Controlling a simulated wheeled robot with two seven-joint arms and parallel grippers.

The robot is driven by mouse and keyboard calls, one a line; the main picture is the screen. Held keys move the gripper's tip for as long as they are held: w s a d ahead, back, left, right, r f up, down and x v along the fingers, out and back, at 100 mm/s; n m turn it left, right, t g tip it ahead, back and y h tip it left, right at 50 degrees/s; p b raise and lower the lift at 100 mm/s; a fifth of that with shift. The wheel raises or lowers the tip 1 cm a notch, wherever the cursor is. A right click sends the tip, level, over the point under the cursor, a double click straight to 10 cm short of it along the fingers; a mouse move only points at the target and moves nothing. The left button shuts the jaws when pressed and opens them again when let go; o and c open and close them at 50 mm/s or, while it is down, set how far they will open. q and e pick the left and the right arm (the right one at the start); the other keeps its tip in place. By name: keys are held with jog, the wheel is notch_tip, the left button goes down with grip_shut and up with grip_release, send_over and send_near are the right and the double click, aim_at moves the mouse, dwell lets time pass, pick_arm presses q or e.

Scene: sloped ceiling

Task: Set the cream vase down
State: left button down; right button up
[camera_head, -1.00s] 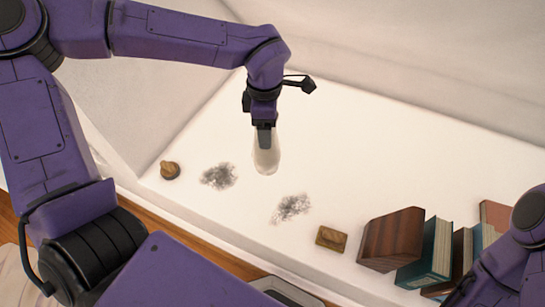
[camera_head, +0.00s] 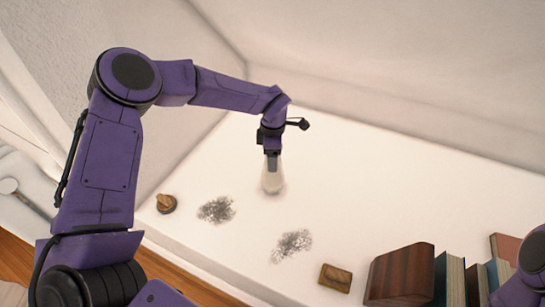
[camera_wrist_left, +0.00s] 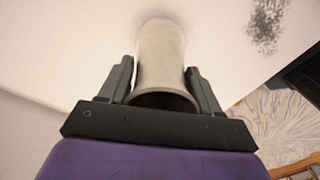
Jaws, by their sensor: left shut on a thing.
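The cream vase (camera_head: 272,178) is upright below my left gripper (camera_head: 272,152) in the head view, over the white surface (camera_head: 380,200). In the left wrist view the vase (camera_wrist_left: 162,58) sits between the two black fingers of the left gripper (camera_wrist_left: 162,80), with its open rim towards the camera. The left gripper is shut on the vase near its rim. A soft shadow lies close to the vase's base; I cannot tell whether the base touches the surface. Only part of my right arm shows at the lower right, and its gripper is out of view.
Two grey speckled patches (camera_head: 216,209) and (camera_head: 291,245) mark the surface. A small round brown object (camera_head: 166,203) is at the left, a small brown block (camera_head: 335,277) in front. A wooden block (camera_head: 400,276) and books (camera_head: 449,279) stand lower right. The surface right of the vase is clear.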

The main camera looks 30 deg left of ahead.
pick_arm(q)
jog(key=shift+c, duration=1)
grip_release()
jog(key=shift+r, duration=0.1)
notch_tip(320, 180, up, 12)
jog(key=p, duration=0.2)
